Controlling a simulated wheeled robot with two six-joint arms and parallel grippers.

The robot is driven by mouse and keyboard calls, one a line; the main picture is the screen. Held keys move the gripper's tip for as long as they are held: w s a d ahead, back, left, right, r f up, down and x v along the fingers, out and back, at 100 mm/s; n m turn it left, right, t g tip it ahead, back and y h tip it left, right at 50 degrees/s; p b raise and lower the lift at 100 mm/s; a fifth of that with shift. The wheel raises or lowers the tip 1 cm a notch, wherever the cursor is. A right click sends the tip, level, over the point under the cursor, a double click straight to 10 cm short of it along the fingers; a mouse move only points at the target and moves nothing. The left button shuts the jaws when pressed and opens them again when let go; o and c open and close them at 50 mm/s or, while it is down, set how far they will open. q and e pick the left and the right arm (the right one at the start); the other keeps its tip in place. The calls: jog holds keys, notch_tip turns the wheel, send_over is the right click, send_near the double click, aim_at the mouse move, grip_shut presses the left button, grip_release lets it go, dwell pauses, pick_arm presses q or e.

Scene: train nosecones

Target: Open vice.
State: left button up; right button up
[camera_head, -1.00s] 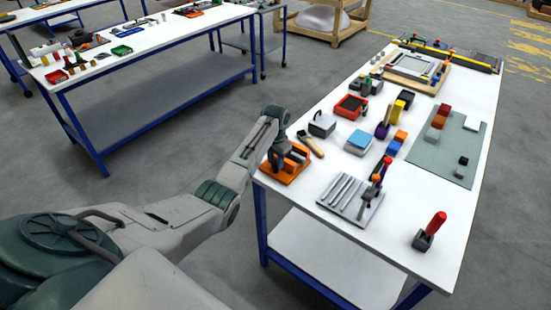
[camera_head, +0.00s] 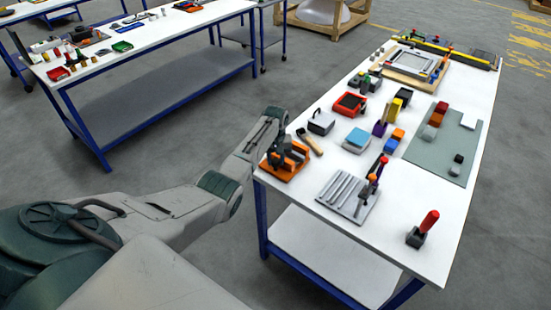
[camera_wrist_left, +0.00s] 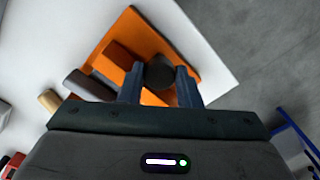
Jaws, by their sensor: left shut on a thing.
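The vice is an orange block (camera_head: 284,174) at the near left corner of the white table in the head view. It has reddish-brown and grey jaw parts on top. My left gripper (camera_head: 274,157) comes down over the vice's left side. In the left wrist view the vice's orange base (camera_wrist_left: 140,38) lies beyond the fingers. There my left gripper (camera_wrist_left: 158,76) has a finger on each side of a dark round knob (camera_wrist_left: 159,72) on the vice and is shut on it. The knob's lower part is hidden. My right gripper is in neither view.
A wooden-handled brush (camera_head: 310,141) lies just right of the vice. A grey slotted plate (camera_head: 338,191) with upright tools stands nearer. A black block with a red handle (camera_head: 424,230) is at the front right. The table edge is close to the vice.

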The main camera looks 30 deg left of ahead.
pick_arm(q)
jog(key=shift+w+a+r+n, duration=0.1)
jog(key=shift+w+r+n, duration=0.1)
jog(key=shift+n, duration=0.1)
jog(key=shift+w+a+r, duration=0.1)
jog(key=shift+r, duration=0.15)
dwell(0.9)
jog(key=o, duration=1)
jog(key=shift+c, duration=0.2)
jog(key=shift+a+f, duration=0.1)
jog(key=shift+d+f, duration=0.15)
jog(key=shift+d, duration=0.05)
